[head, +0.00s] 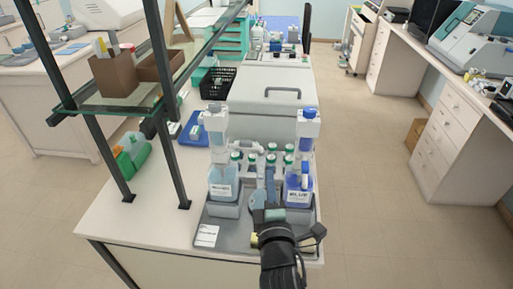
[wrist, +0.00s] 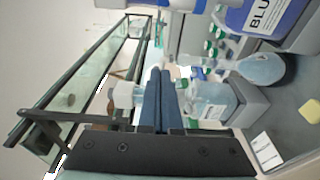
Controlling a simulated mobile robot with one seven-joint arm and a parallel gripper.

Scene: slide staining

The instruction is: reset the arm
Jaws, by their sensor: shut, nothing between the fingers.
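My gripper (head: 269,180) is shut and empty. It hangs over the grey tray (head: 229,236) at the front of the bench, between two dispenser bottles. The left bottle (head: 222,183) holds pale liquid. The right bottle (head: 299,187) holds blue liquid and reads BLUE. In the wrist view my closed blue-grey fingers (wrist: 160,78) point away. The pale bottle (wrist: 210,100) lies just right of them, and the BLUE bottle (wrist: 262,14) is at the top right. A rounded pale-blue vessel (wrist: 262,68) is between them. I see no clear contact with the fingers.
Several green-capped bottles (head: 271,158) stand behind the dispensers, with a white lidded machine (head: 272,100) further back. A glass shelf on dark posts (head: 171,150) rises at the left. A white label card (head: 206,236) lies on the tray. Open floor (head: 365,200) is at the right.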

